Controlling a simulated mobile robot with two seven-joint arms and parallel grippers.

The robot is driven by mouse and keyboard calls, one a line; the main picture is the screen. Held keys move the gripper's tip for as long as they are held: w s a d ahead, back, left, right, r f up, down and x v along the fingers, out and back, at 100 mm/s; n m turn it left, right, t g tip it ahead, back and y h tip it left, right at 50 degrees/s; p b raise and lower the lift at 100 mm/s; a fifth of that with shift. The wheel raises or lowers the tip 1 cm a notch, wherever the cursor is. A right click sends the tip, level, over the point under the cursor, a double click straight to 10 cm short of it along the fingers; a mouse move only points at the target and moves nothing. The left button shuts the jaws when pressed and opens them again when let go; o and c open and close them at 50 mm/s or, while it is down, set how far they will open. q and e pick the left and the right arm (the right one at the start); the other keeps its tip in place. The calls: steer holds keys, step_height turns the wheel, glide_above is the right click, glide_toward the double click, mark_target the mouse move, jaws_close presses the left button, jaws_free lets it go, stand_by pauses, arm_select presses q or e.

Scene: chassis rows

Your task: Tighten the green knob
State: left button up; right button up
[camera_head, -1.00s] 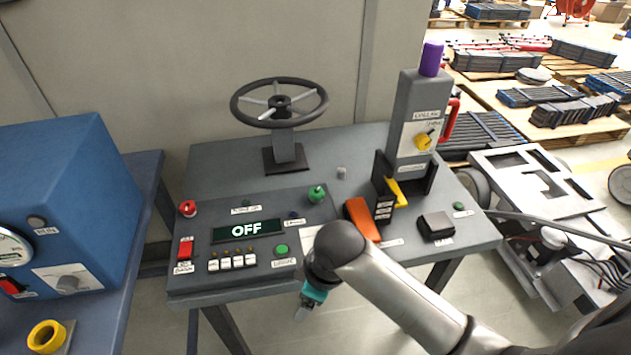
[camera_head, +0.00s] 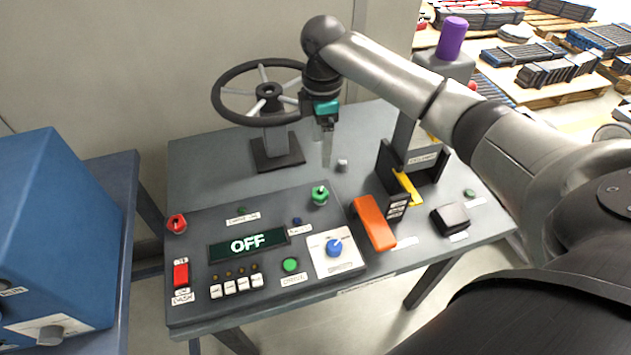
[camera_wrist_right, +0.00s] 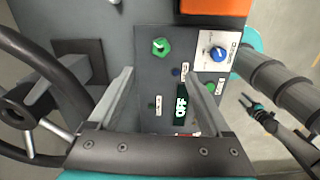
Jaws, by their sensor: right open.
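The green knob (camera_head: 320,194) stands on the sloped dark control panel, near its upper right corner.
A steering wheel (camera_head: 268,92) stands close to the left of my right gripper. A blue knob (camera_head: 334,247) and green button (camera_head: 290,265) sit nearer.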

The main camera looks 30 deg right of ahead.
glide_above(321, 192)
step_height(321, 192, down, 4)
steer(key=f, duration=0.1)
step_height(321, 192, down, 9)
steer(key=b, duration=0.2)
steer(key=shift+r+b, duration=0.1)
steer(key=shift+b, duration=0.25)
steer(key=shift+f, duration=0.55)
arm_select(q)
steer(key=f, duration=0.1)
steer(key=s+f, duration=0.1)
steer(key=f, duration=0.1)
steer(key=shift+a, duration=0.2)
arm_select(e)
jaws_close()
arm_select(q)
steer(key=shift+r, duration=0.15)
arm_select(e)
steer(key=shift+r, duration=0.1)
